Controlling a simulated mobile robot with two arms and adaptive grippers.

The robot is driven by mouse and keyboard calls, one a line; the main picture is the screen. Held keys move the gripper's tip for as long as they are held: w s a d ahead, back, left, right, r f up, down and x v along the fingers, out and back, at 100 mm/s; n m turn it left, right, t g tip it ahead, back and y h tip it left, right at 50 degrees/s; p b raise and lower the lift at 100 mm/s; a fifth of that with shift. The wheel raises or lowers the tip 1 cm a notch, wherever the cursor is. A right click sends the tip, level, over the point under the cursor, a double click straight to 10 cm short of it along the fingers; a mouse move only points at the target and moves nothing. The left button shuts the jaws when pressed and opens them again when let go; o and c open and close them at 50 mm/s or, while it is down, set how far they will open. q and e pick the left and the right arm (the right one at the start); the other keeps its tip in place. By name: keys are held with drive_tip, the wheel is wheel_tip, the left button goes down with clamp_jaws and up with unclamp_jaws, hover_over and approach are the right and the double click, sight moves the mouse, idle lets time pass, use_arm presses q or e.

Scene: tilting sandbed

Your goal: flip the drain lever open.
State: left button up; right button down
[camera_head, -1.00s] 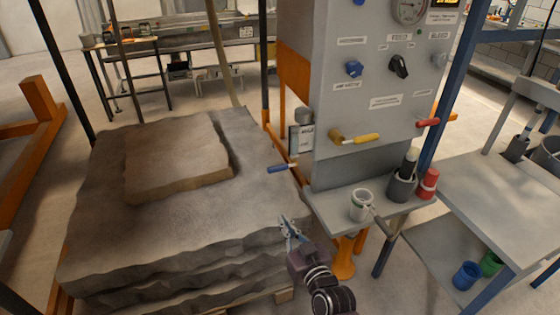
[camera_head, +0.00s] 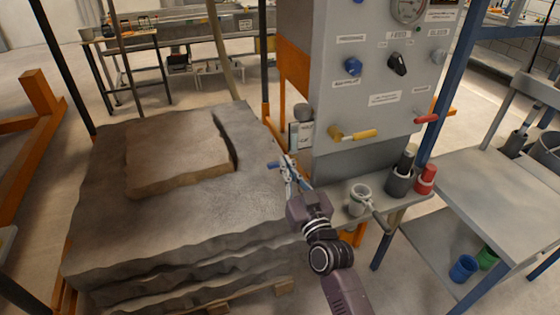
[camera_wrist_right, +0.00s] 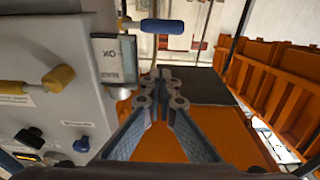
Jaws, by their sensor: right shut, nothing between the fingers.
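A short lever with a blue handle sticks out to the left from the side of the grey control panel (camera_head: 385,75). In the head view its blue tip (camera_head: 272,165) shows beside my right gripper (camera_head: 288,168), which hides the rest. In the wrist view the whole blue handle (camera_wrist_right: 162,26) lies level, beyond the fingertips of my right gripper (camera_wrist_right: 160,74). The gripper is shut and empty, and a small gap shows between it and the handle there. No drain label is readable. My left gripper is out of view.
A yellow-handled lever (camera_head: 358,134) and a red-handled lever (camera_head: 426,119) sit on the panel front. A mug (camera_head: 359,199) and dark cups stand on the small shelf below. The layered sandbed block (camera_head: 180,240) fills the left.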

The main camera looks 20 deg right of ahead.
drive_tip(key=shift+w+f+p, duration=0.15)
drive_tip(key=shift+w+f, duration=0.35)
drive_tip(key=shift+w, duration=0.35)
drive_tip(key=shift+w+f+p, duration=0.1)
drive_tip(key=shift+w+f, duration=0.45)
drive_tip(key=shift+w, duration=0.3)
drive_tip(key=shift+w+f+p, duration=0.15)
drive_tip(key=shift+w+f, duration=0.35)
drive_tip(key=shift+w, duration=0.35)
